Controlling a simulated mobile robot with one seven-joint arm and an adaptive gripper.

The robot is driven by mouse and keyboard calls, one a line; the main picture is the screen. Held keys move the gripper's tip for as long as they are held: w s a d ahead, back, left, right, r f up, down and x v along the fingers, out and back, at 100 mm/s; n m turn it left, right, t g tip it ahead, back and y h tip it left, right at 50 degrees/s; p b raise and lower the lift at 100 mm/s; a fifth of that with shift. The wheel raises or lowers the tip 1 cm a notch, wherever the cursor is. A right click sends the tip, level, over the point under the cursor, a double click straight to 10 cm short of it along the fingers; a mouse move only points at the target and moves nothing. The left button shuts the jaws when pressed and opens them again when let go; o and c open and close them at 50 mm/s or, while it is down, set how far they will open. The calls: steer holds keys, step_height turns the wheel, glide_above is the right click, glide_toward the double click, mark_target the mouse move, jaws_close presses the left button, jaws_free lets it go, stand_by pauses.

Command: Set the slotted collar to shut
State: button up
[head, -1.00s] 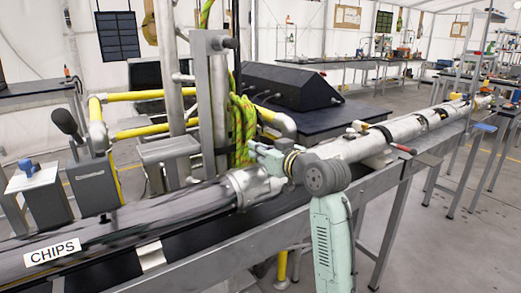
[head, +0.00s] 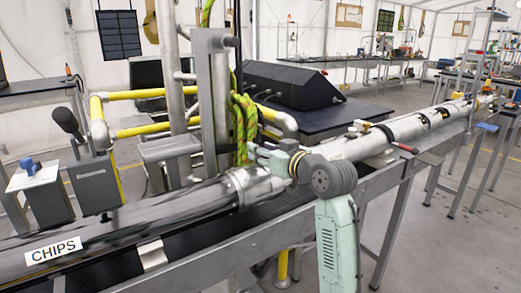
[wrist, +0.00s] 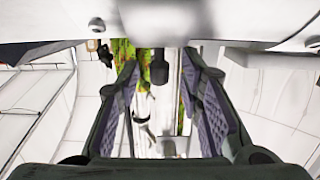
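A silvery collar-like fitting (head: 250,187) sits around the large pipe in the head view, left of my dark wrist joint. I cannot make out a slot, or whether this is the slotted collar. My gripper (wrist: 160,64) is open in the wrist view, its two purple-padded fingers apart. A dark knob-like end (wrist: 160,72) shows between the fingers, farther off; I see no contact. In the head view the gripper is small and partly hidden by my arm, close above the pipe near the fitting.
A clear pipe marked CHIPS (head: 54,251) runs along the bench. A grey upright frame (head: 212,95) and green-yellow rope (head: 243,125) stand behind the fitting. Yellow rails (head: 150,95) and a dark console (head: 290,88) lie beyond. A red-handled lever (head: 405,148) is farther right.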

steer(key=v, duration=1)
steer(key=shift+s+d, duration=0.25)
steer(key=shift+f, duration=0.1)
